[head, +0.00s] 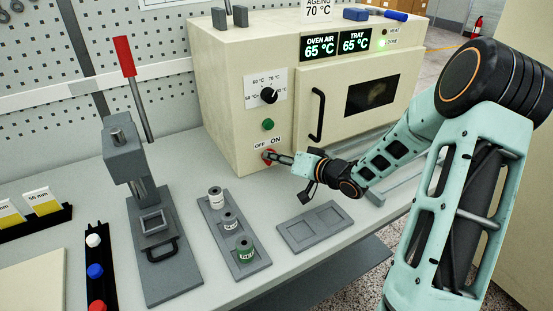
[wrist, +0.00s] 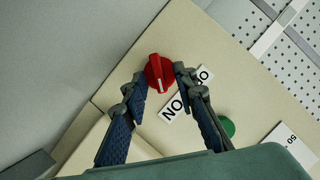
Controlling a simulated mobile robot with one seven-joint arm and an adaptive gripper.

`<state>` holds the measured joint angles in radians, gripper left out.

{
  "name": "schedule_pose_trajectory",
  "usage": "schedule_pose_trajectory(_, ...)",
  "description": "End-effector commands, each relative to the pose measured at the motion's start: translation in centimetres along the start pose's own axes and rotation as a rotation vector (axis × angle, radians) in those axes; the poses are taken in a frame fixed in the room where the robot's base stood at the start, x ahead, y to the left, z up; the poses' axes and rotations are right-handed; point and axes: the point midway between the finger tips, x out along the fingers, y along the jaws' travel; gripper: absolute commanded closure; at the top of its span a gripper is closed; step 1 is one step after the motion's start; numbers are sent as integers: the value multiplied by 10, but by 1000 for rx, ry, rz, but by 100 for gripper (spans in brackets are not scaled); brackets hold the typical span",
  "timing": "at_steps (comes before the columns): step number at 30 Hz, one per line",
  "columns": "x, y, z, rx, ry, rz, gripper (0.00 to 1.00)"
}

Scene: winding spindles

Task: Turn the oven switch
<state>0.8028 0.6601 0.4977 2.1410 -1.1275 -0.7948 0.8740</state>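The red oven switch (head: 267,155) sits on the oven's (head: 232,84) front, just below the OFF/ON label (head: 266,143). In the wrist view the red knob (wrist: 159,72) lies between my gripper's fingertips (wrist: 160,76), one on each side. The fingers are apart and very close to the knob; I cannot tell if they touch it. The knob's white mark points down in the wrist view, towards the ON end of the label (wrist: 174,106). The OFF end is partly hidden by a finger. In the head view my gripper (head: 281,158) partly covers the switch.
The oven displays (head: 336,46) read 65 °C, and a green light glows by DONE. A dial (head: 268,95) and green button (head: 267,125) are above the switch.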

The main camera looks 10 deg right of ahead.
Motion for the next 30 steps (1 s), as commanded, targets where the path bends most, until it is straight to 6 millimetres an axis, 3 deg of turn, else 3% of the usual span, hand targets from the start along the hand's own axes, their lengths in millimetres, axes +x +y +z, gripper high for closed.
schedule_pose_trajectory(7, 0, 0, 0, 0, 0, 1, 75)
schedule_pose_trajectory(14, 0, 0, 0, 0, 0, 1, 100)
schedule_pose_trajectory(30, 0, 0, 2, -79, -1, 34, 100)
